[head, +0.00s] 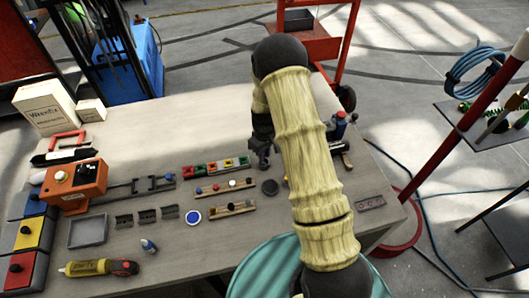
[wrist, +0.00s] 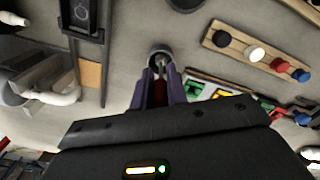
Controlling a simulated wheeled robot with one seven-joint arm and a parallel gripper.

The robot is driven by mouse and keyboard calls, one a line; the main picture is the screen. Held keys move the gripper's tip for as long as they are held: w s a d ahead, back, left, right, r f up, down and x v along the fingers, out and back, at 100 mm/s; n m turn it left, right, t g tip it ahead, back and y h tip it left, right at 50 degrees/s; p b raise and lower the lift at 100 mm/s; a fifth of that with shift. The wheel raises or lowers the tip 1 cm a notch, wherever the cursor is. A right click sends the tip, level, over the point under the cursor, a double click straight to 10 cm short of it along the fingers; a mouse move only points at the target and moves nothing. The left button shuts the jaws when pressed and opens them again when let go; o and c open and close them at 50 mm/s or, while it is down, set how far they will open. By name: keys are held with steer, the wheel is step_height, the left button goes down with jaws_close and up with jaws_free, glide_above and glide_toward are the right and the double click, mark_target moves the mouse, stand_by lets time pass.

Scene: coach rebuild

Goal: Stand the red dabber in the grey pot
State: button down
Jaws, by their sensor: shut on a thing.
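My gripper (wrist: 160,80) is shut on the red dabber (wrist: 159,92), whose dark red part shows between the purple fingers in the wrist view. A thin grey part of it points away from the fingers, toward the grey pot. The round grey pot (wrist: 152,54) shows just past the fingertips, and the dabber's end overlaps its opening. I cannot tell whether that end is inside the pot or above it. In the head view my gripper (head: 263,157) is low over the table's right half; the dabber and pot cannot be made out there.
A wooden rack with coloured pegs (wrist: 258,53) lies beside the pot, with a coloured block row (head: 215,166) behind it. A dark disc (head: 270,187) lies nearby. An orange box (head: 75,185) and a grey tray (head: 88,231) are at left. The front middle tabletop is mostly clear.

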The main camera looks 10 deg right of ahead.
steer(key=shift+f, duration=0.2)
steer(key=c, duration=1.4)
jaws_free()
steer(key=shift+r, duration=0.1)
step_height(320, 180, up, 12)
steer(key=b, duration=0.4)
steer(key=shift+r+b, duration=0.15)
steer(key=shift+b, duration=0.15)
